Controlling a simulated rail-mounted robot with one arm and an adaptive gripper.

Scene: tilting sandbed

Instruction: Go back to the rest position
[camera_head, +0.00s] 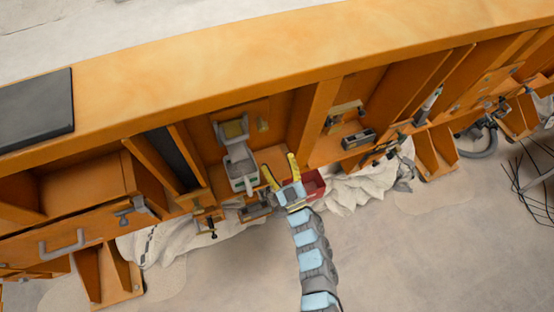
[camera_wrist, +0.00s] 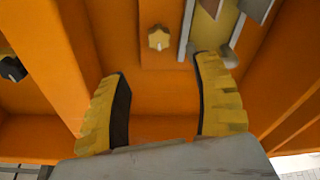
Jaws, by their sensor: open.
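My gripper (camera_head: 280,172) is in the head view at the front of the orange workbench, with its yellow fingers spread apart and pointing into a bay. In the wrist view my gripper (camera_wrist: 160,100) shows two yellow fingers with dark inner pads, a wide gap between them and nothing held. Orange panels fill the space ahead of the fingers. My arm comes up from the bottom of the head view to the gripper.
A grey-white device (camera_head: 240,165) stands left of my gripper. A red bin (camera_head: 312,185) sits close on its right. White crumpled sheeting (camera_head: 365,187) lies below the bench. Clamps (camera_head: 207,222) stick out at the front edge. The floor (camera_head: 420,240) at lower right is largely clear.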

